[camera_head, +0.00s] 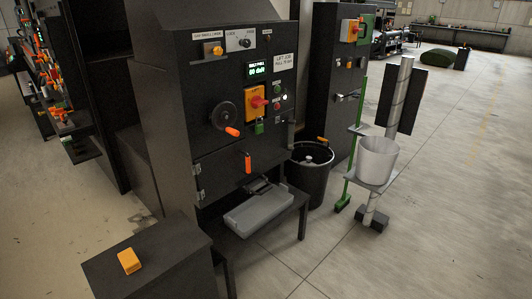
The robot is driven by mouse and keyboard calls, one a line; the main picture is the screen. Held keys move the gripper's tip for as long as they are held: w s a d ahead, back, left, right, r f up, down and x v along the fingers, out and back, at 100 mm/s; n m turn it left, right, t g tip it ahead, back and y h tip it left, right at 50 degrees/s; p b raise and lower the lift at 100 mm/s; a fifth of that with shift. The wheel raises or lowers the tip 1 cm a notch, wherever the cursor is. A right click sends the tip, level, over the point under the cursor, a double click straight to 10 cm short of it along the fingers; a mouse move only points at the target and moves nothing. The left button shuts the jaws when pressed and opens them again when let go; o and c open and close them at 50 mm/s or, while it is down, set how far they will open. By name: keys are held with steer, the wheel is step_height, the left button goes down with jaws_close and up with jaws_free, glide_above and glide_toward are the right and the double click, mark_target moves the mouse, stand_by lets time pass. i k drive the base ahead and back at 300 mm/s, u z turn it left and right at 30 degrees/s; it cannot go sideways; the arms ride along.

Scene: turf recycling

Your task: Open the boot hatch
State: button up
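The boot hatch appears to be the dark panel (222,169) low on the front of the black machine. It has light metal hinges (198,183) on its left edge and looks closed, flush with the machine front. An orange handle (248,162) hangs upright near its middle right. No lettering on the panel can be read. My gripper is not in this view.
Above the hatch are a handwheel (224,116) with an orange knob and an orange switch box (256,102) with a green padlock. A grey tray (258,208) stands on a low stand below. A dark bin (309,174) is at right; a dark block (157,262) is front left.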

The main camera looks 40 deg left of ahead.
mark_target(218, 171)
steer(key=u, duration=0.35)
steer(key=i, duration=1.6)
steer(key=u, duration=1.7)
steer(key=i, duration=1.2)
steer(key=u, duration=0.9)
